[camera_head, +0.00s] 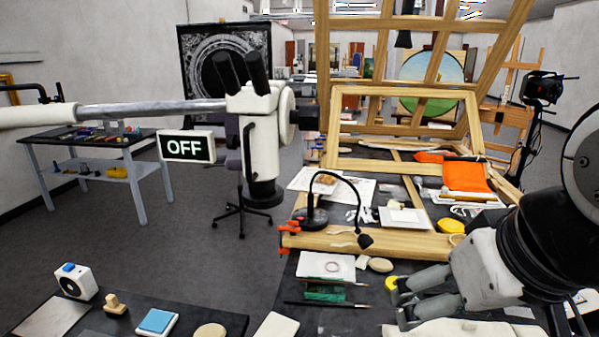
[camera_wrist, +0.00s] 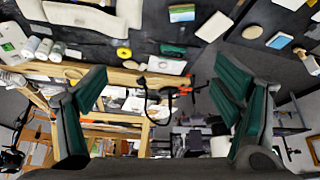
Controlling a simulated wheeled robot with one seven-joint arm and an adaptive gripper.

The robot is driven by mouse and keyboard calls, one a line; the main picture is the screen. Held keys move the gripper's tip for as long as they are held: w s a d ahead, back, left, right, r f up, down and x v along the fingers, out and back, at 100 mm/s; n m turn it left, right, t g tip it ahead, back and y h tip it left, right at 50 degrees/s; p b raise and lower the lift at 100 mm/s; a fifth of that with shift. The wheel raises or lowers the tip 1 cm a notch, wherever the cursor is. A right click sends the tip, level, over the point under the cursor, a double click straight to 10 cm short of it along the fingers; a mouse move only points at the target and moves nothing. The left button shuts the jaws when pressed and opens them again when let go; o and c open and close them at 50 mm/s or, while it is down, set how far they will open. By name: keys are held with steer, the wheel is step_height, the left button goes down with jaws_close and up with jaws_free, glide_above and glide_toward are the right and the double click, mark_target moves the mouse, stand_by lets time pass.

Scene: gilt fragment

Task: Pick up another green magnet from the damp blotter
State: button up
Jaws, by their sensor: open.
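I cannot make out any green magnet for certain. A small dark green piece (camera_head: 325,293) lies on the dark bench top, just in front of a white pad (camera_head: 326,267) with a faint ring on it. In the wrist view the green piece (camera_wrist: 172,49) is beside the white pad (camera_wrist: 165,65). I cannot tell which pale pad or sheet is the damp blotter. My gripper (camera_head: 402,301) is open and empty, right of the green piece in the head view. Its fingers spread wide in the wrist view (camera_wrist: 162,68), with nothing between the pads.
A yellow ring (camera_head: 391,284) lies near my fingertips. A black gooseneck lamp (camera_head: 312,216) and a wooden bar (camera_head: 380,242) with orange clamps stand behind the pad. A wooden frame (camera_head: 400,130) rises farther back. A blue-topped block (camera_head: 157,321) is at front left.

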steer(key=c, duration=0.4)
steer(key=shift+w+d, duration=0.2)
steer(key=c, duration=0.4)
steer(key=shift+o, duration=0.2)
steer(key=w+d+f+n+g+h, duration=0.1)
steer(key=w+d+f+n+g, duration=0.1)
steer(key=w+d+f+n, duration=0.45)
steer(key=w+d+f+n+g+p, duration=0.15)
steer(key=d+f, duration=0.25)
steer(key=d, duration=0.5)
steer(key=w+d+f+n+g+h, duration=0.1)
steer(key=w+d+f+n+g, duration=0.15)
steer(key=d+f+n, duration=0.5)
steer(key=d+f, duration=0.2)
steer(key=f, duration=0.2)
steer(key=d+f+n+y, duration=0.1)
steer(key=d+f, duration=0.2)
steer(key=f, duration=0.3)
steer(key=s+d+f+n+y, duration=0.1)
steer(key=d+f+n, duration=0.1)
steer(key=f, duration=0.3)
steer(key=shift+d+f+b, duration=0.3)
steer(key=shift+d+f, duration=0.05)
steer(key=shift+d, duration=0.4)
steer(key=shift+s+a+f, duration=0.15)
steer(key=shift+a+f, duration=0.05)
steer(key=shift+f, duration=1.1)
steer(key=shift+s+a+f, duration=0.1)
steer(key=shift+a+f, duration=0.05)
steer(key=shift+f, duration=1.15)
